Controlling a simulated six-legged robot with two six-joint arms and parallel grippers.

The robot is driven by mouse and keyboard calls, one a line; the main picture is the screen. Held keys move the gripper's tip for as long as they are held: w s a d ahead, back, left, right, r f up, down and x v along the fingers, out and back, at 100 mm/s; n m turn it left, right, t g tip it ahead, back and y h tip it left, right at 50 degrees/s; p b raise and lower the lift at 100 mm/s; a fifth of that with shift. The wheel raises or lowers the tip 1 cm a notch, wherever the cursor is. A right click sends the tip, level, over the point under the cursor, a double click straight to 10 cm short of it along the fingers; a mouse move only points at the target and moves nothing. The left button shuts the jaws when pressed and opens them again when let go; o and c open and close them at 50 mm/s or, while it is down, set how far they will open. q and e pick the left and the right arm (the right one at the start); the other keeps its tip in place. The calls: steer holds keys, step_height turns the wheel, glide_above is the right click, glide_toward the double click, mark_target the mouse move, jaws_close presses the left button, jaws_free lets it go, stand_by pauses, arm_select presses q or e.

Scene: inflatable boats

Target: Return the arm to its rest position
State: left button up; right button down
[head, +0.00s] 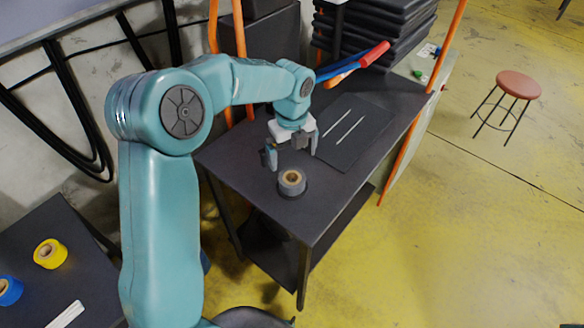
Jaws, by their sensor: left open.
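My left arm (160,210) comes up from the lower left and reaches over the dark workbench (310,215). My left gripper (290,158) is open, with its fingers pointing down above the bench. Nothing shows between its fingers. A grey roll of tape (291,183) sits on the bench just below and in front of the gripper, apart from it as far as I can see. My right gripper is not in view.
A dark mat (350,148) with two thin white rods lies right of the gripper. Orange posts (425,90) flank the bench. A side table at lower left holds yellow (50,253) and blue rolls. A red stool (518,85) stands right.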

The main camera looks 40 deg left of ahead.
arm_select(q)
steer(key=shift+r, duration=0.95)
